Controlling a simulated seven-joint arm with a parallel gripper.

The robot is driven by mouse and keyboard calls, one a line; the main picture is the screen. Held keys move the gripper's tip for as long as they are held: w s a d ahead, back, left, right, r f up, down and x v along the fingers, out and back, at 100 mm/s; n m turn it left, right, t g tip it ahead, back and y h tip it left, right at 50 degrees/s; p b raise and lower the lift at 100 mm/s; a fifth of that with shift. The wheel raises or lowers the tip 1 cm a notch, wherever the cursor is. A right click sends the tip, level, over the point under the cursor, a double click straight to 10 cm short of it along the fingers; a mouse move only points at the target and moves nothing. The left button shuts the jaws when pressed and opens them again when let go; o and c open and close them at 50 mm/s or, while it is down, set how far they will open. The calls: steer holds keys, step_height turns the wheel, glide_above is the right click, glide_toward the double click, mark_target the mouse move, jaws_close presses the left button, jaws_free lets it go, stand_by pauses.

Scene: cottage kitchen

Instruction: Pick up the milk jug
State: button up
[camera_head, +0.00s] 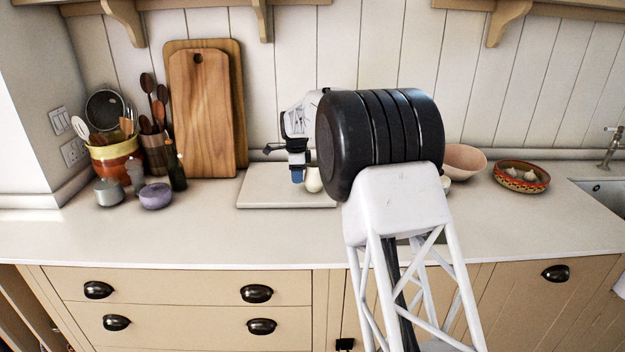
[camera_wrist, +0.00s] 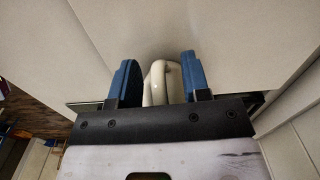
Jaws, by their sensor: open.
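The milk jug (camera_head: 313,181) is white and mostly hidden behind my arm in the head view. Only a small pale part shows, at the white board. In the wrist view the glossy white jug (camera_wrist: 158,84), with a curved handle-like part, lies between my two blue fingers. My gripper (camera_wrist: 160,72) is open, with one finger on each side of the jug. I cannot tell whether either finger touches it. In the head view my gripper (camera_head: 297,174) is low over the board, just left of the visible part of the jug.
A white board (camera_head: 262,198) lies on the pale counter. Wooden cutting boards (camera_head: 204,115) lean on the wall. Utensil pots (camera_head: 112,158), a purple bowl (camera_head: 156,197) and a metal pot (camera_head: 109,193) stand left. A pink bowl (camera_head: 464,158) and a patterned dish (camera_head: 521,178) stand right.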

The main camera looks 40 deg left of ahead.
stand_by(0.4)
jaws_close()
